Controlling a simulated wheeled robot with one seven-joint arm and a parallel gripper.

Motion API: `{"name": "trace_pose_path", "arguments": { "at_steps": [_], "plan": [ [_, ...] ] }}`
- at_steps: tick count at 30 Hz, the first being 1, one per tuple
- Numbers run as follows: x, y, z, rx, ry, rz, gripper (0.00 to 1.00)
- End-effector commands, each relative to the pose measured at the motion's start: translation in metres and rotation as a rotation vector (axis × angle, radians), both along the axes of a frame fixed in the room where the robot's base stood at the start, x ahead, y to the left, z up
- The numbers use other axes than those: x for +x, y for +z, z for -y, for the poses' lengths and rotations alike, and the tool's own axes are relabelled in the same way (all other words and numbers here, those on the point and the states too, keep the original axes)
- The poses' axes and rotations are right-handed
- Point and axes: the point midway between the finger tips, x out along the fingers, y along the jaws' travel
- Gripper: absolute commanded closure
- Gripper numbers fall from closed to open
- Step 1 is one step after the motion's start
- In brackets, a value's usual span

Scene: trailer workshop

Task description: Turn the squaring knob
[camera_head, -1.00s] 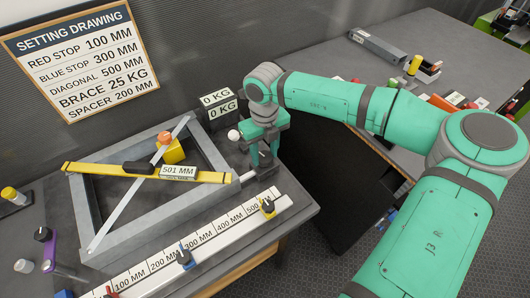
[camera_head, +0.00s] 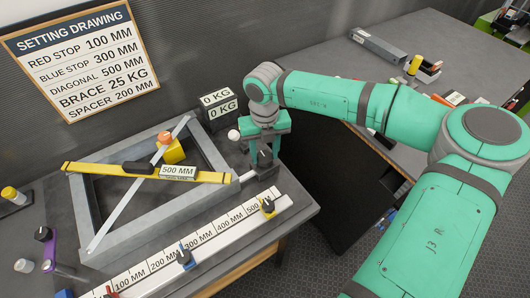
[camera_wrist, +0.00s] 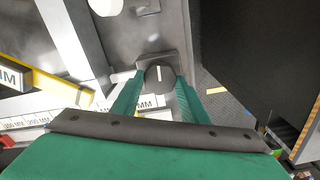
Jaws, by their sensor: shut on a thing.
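The squaring knob (camera_wrist: 159,77) shows in the wrist view as a dark round knob with a pale pointer line, on a grey block at the frame's right corner. My gripper (camera_wrist: 158,84) points down over it with a finger on each side, shut on the knob. In the head view my gripper (camera_head: 262,166) hides most of the knob. The yellow diagonal gauge (camera_head: 110,171) lies across the grey frame (camera_head: 205,147), and its display (camera_head: 178,171) reads 500 MM.
The setting drawing (camera_head: 82,58) on the wall lists diagonal 500 MM. A scale display (camera_head: 220,107) reads 0 KG. A ruler rail (camera_head: 215,235) with coloured stops runs along the bench front. A second bench (camera_head: 390,75) stands at the right.

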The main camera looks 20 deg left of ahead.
Motion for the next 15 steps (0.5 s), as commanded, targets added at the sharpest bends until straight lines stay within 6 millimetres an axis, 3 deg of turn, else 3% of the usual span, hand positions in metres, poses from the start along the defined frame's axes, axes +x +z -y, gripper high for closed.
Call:
{"name": "trace_pose_path", "arguments": {
  "at_steps": [1, 2, 4, 15],
  "plan": [
    [-0.0031, -0.0012, 0.0013, -0.004, 0.001, -0.008, 0.82],
    [-0.0031, -0.0012, 0.0013, -0.004, 0.001, -0.008, 0.55],
    [-0.0028, -0.0011, 0.0011, -0.003, 0.001, -0.007, 0.41],
    [-0.0008, 0.0039, 0.0002, -0.001, 0.001, -0.002, 0.41]
  ]
}}
